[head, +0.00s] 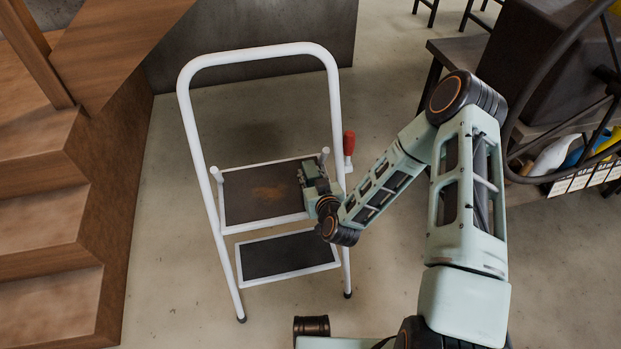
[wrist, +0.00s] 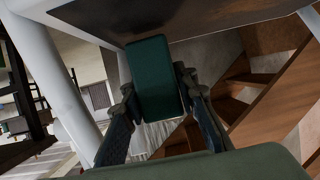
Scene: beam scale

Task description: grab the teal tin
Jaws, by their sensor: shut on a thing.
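The teal tin (wrist: 153,75) is a dark green-teal box in the wrist view. It sits between the two fingers of my gripper (wrist: 156,92), which is shut on it. The tin is close to a brown-black step surface at the top of that view; I cannot tell if they touch. In the head view my gripper (head: 311,176) is at the right side of the upper step of a white step ladder. The tin cannot be told apart from the gripper there.
The white step ladder (head: 262,52) has a dark upper step (head: 255,200) and a lower step (head: 285,256). A red handle (head: 349,142) is at its right rail. Wooden stairs (head: 45,225) stand left. A dark table with a wheel (head: 455,50) stands right.

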